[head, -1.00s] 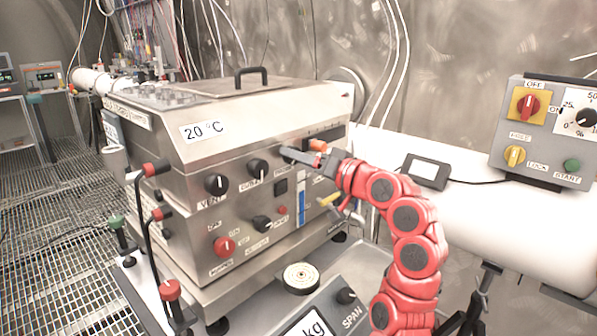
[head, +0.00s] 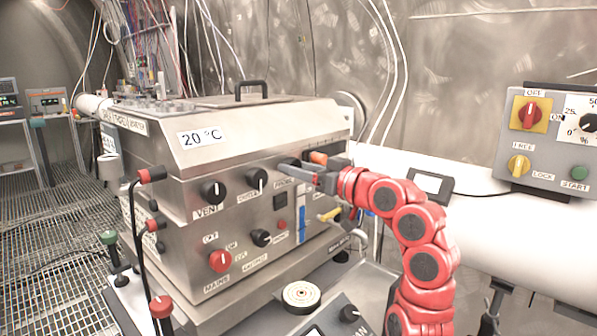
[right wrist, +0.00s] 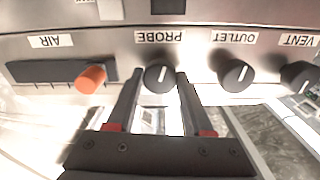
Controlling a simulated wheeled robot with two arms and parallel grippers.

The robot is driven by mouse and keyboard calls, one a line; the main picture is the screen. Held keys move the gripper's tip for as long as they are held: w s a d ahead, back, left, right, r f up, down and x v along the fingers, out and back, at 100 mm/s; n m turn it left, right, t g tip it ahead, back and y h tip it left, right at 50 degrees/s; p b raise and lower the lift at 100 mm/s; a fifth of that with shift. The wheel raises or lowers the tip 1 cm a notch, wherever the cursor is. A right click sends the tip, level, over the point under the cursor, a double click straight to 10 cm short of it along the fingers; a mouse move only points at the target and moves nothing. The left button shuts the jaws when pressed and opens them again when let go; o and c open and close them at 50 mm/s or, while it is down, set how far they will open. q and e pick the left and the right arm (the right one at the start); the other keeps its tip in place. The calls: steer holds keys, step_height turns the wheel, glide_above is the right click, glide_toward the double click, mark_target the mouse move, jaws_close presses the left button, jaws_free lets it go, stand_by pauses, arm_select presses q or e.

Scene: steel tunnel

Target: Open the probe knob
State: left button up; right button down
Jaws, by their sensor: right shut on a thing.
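The black probe knob (right wrist: 158,79) sits on the steel front panel under a PROBE label in the right wrist view. Its white pointer line stands nearly upright in that view, with a slight tilt. My right gripper (right wrist: 159,76) has one dark finger on each side of the knob and is shut on it. In the head view, my right gripper (head: 292,168) reaches the panel from the right and its fingers mostly hide the knob. My left gripper is not in view.
The outlet knob (head: 256,178) and vent knob (head: 213,192) are left of my gripper. An orange handle (head: 318,157) is close by on the air slot. A yellow lever (head: 330,214) sticks out below. A switch box (head: 548,150) stands at the right.

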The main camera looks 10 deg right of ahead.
steer(key=shift+f, duration=0.2)
steer(key=shift+c, duration=1.5)
jaws_free()
steer(key=shift+r, duration=0.1)
steer(key=p+v, duration=0.1)
steer(key=v, duration=1.6)
steer(key=shift+s, duration=0.2)
steer(key=shift+d, duration=0.1)
